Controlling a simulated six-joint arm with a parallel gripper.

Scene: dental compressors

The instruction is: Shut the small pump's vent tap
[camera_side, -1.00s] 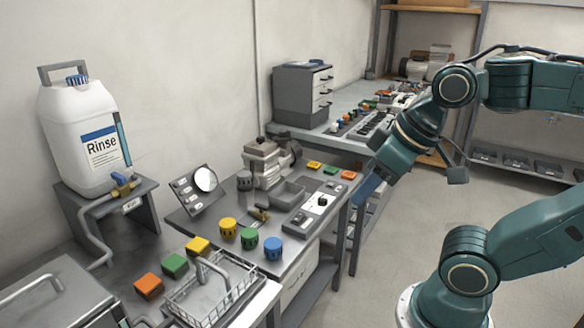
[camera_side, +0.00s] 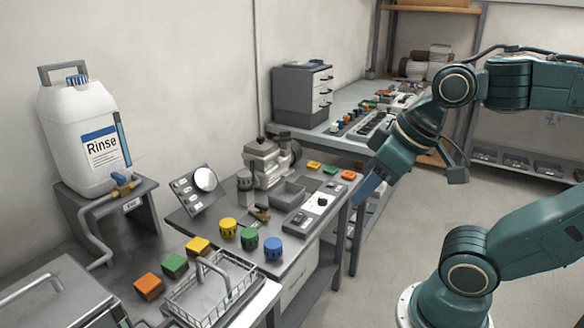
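The small grey metal pump (camera_side: 262,162) stands at the back of the near bench. A small tap with a brass-coloured body and a dark lever (camera_side: 261,213) sits in front of it, behind the coloured knobs; I cannot tell whether it is the vent tap or how its lever is set. My gripper (camera_side: 366,192) is the blue end of the arm, pointing down and left beyond the bench's right edge. It is apart from the pump and the tap. Its fingers are too small and angled to tell whether they are open or shut.
Yellow, green and blue round knobs (camera_side: 250,239) stand along the bench front. A Rinse jug (camera_side: 85,135) with a blue-handled tap (camera_side: 121,180) stands left. A switch box (camera_side: 312,212) lies right.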

